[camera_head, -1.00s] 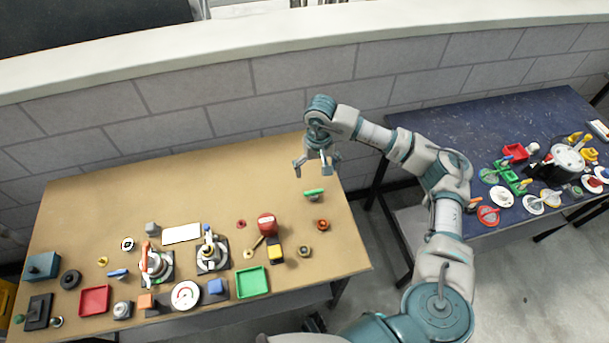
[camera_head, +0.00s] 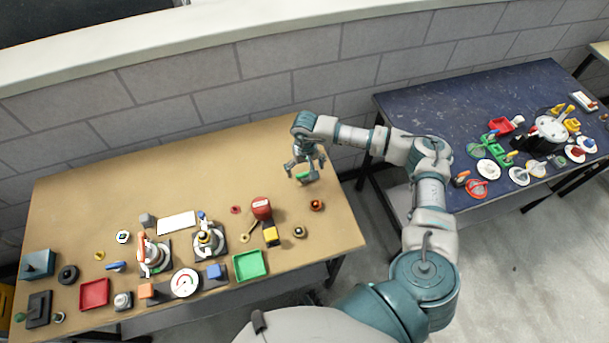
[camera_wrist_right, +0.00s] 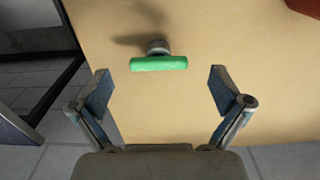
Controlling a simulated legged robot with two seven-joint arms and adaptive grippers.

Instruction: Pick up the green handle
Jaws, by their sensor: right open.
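The green handle (camera_wrist_right: 159,63) is a short horizontal bar on a small grey round base (camera_wrist_right: 158,46). In the wrist view it lies ahead of my right gripper (camera_wrist_right: 160,92), roughly centred between the two open fingers, and neither finger touches it there. In the head view my right gripper (camera_head: 306,166) is above the right back part of the wooden table, and the green handle (camera_head: 304,176) shows just below and between its fingers, partly hidden. The right gripper is open and empty. My left gripper is not in view.
On the wooden table (camera_head: 100,200), an orange-and-black knob (camera_head: 317,205), a red part (camera_head: 261,208) and a green tray (camera_head: 249,265) are nearest. Several other parts crowd the front. A dark blue table (camera_head: 420,110) with more parts stands right. The wooden table's back is clear.

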